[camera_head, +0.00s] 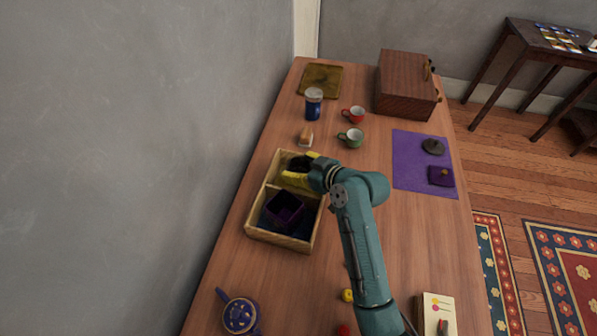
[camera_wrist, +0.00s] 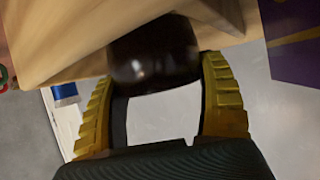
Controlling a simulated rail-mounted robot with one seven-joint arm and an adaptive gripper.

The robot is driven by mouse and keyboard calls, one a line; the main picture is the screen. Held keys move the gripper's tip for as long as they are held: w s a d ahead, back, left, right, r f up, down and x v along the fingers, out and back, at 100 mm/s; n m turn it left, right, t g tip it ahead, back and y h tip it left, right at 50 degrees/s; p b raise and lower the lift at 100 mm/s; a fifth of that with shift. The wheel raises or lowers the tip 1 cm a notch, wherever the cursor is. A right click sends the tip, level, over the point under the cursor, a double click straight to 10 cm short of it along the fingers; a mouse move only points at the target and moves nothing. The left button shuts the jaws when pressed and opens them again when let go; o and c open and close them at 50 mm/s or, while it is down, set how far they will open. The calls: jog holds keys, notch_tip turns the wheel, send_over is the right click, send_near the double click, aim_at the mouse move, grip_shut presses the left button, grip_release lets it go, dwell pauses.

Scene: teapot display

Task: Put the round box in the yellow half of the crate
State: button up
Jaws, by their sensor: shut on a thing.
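The wooden crate (camera_head: 252,213) stands on the table's left side, split into a far and a near compartment. The near one has a dark blue floor and holds a dark purple square box (camera_head: 284,208). My gripper (camera_head: 300,168), with yellow fingers, is at the far compartment and is shut on the dark, glossy round box (camera_head: 298,162). In the wrist view the round box (camera_wrist: 152,58) sits between the fingers, by the pale wood of the crate (camera_wrist: 75,35). My fingers and arm hide much of the far compartment; its floor colour and any contact with the box are unclear.
Beyond the crate are a small block-like item (camera_head: 306,136), a blue jar (camera_head: 313,104), a red cup (camera_head: 354,114) and a green cup (camera_head: 351,138). A blue teapot (camera_head: 239,314) stands near the front.

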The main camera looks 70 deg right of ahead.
jog(key=shift+f, duration=0.3)
jog(key=shift+f, duration=0.6)
jog(key=o, duration=1.2)
jog(key=shift+s+a+r+p, duration=0.2)
jog(key=shift+s+r+p, duration=0.2)
jog(key=shift+s+r, duration=0.3)
jog(key=shift+s+a+r+p, duration=0.15)
jog(key=shift+s+r+p, duration=0.3)
jog(key=shift+r, duration=0.45)
jog(key=v, duration=0.3)
jog(key=p+v, duration=0.1)
jog(key=v, duration=0.2)
jog(key=p+v, duration=0.1)
jog(key=v, duration=0.2)
jog(key=shift+s+a+f, duration=0.1)
jog(key=shift+a+f, duration=0.05)
jog(key=shift+f, duration=0.15)
